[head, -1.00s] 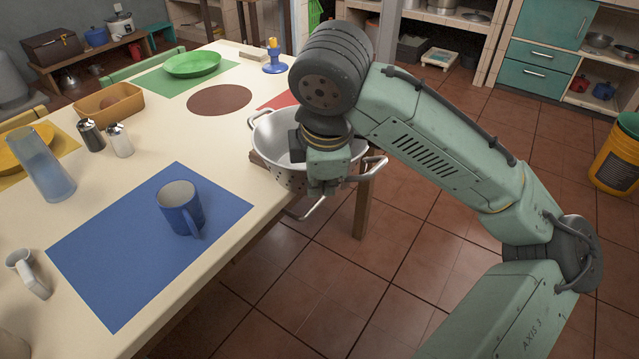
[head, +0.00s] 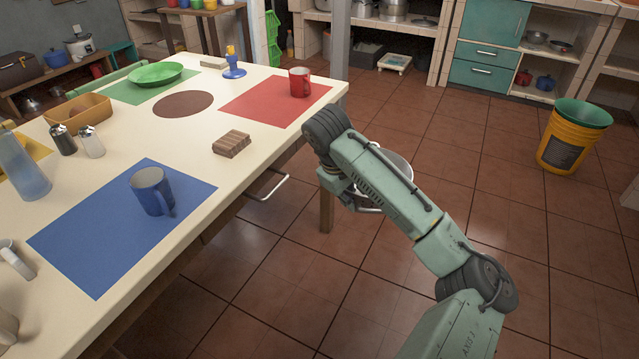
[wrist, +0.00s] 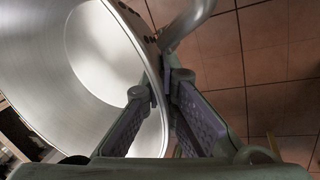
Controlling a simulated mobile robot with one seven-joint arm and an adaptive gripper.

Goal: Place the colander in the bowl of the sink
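The colander (head: 398,165) is a silver metal bowl with loop handles. In the head view it is held off the right side of the table, above the floor, partly hidden behind my arm. In the wrist view the colander (wrist: 105,50) fills the upper left, with its wall between my two fingers. My gripper (wrist: 165,88) is shut on its rim, close to a handle. In the head view my gripper is mostly hidden by my wrist. I see no sink bowl in either view.
The cream table (head: 190,135) holds a blue mug (head: 152,190), a red mug (head: 299,82) and a wooden block (head: 231,144) near its right edge. A yellow bin (head: 568,140) stands at the right. Tiled shelving (head: 445,45) lines the back. Open tiled floor lies between.

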